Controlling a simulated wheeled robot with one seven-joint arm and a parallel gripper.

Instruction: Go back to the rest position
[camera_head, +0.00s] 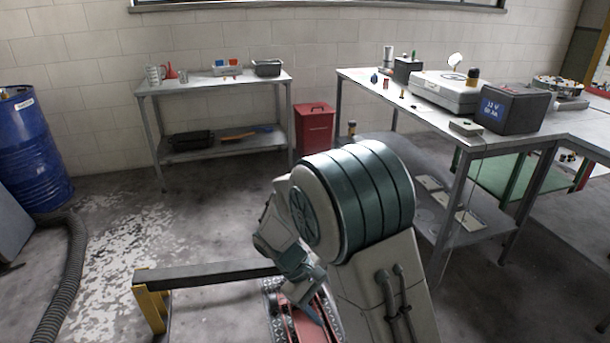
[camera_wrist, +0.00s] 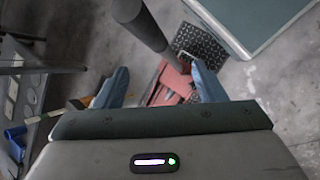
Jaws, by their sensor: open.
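My gripper (camera_wrist: 162,84) shows in the wrist view with its two blue fingers spread apart. Nothing is seen between the fingertips except the floor-level red piece (camera_wrist: 171,88) beyond them. In the head view my arm fills the lower middle and is bent downward, with the wrist low on its left side. The fingers are mostly hidden there. The red piece with dark tread plate (camera_head: 305,307) lies below my gripper in the head view. Whether the fingers touch it I cannot tell, though they look apart from it in the wrist view.
A dark bar (camera_head: 205,275) on a yellow stand (camera_head: 152,300) lies left of my arm. A workbench (camera_head: 430,115) stands close on the right, and a smaller table (camera_head: 210,83) at the back wall. A blue drum (camera_head: 32,150) and a black hose (camera_head: 65,280) are left.

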